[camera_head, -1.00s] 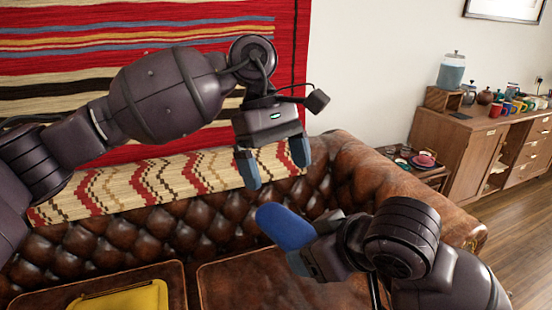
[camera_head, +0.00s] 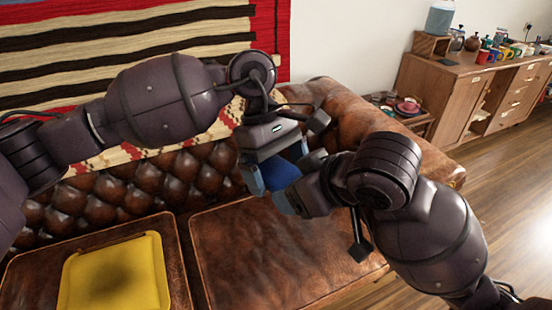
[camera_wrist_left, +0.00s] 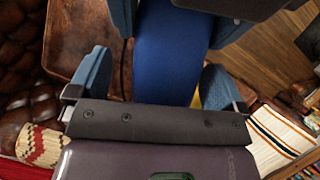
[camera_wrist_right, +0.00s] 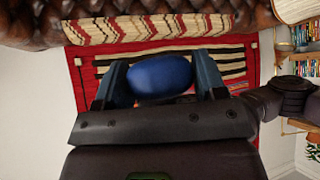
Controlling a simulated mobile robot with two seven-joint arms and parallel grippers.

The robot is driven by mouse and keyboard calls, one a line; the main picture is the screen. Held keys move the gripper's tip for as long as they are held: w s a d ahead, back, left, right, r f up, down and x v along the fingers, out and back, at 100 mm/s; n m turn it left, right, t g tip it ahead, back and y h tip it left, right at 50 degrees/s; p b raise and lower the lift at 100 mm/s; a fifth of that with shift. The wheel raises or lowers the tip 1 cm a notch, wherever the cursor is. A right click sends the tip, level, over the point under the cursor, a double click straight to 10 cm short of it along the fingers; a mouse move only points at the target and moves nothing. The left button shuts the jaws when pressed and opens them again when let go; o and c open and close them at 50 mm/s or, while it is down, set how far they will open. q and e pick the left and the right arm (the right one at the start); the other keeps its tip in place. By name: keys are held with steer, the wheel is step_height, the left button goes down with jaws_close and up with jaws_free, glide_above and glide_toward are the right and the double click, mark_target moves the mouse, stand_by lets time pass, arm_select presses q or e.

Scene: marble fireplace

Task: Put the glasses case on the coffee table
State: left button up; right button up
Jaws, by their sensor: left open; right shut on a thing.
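The blue glasses case (camera_head: 282,176) is held by my right gripper (camera_head: 300,184), which is shut on it. In the head view the case is partly hidden between the two grippers. My left gripper (camera_head: 276,166) is open, with its fingers on either side of the case's free end. The left wrist view shows the case (camera_wrist_left: 166,62) between the open left fingers, with a gap at its left side. The right wrist view shows the case (camera_wrist_right: 160,78) between the right fingers. I cannot identify a coffee table in any view.
A brown leather sofa (camera_head: 235,250) lies below the arms, with a yellow cushion or cloth (camera_head: 115,275) on its left seat. A small side table (camera_head: 425,122) with dishes stands past the sofa arm. A wooden cabinet (camera_head: 440,95) stands at the right, with open floor (camera_head: 510,220) before it.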

arm_select(q)
steer(key=c, duration=1)
arm_select(e)
steer(key=shift+s, duration=0.1)
arm_select(q)
steer(key=shift+c, duration=0.5)
arm_select(e)
steer(key=o, duration=1.1)
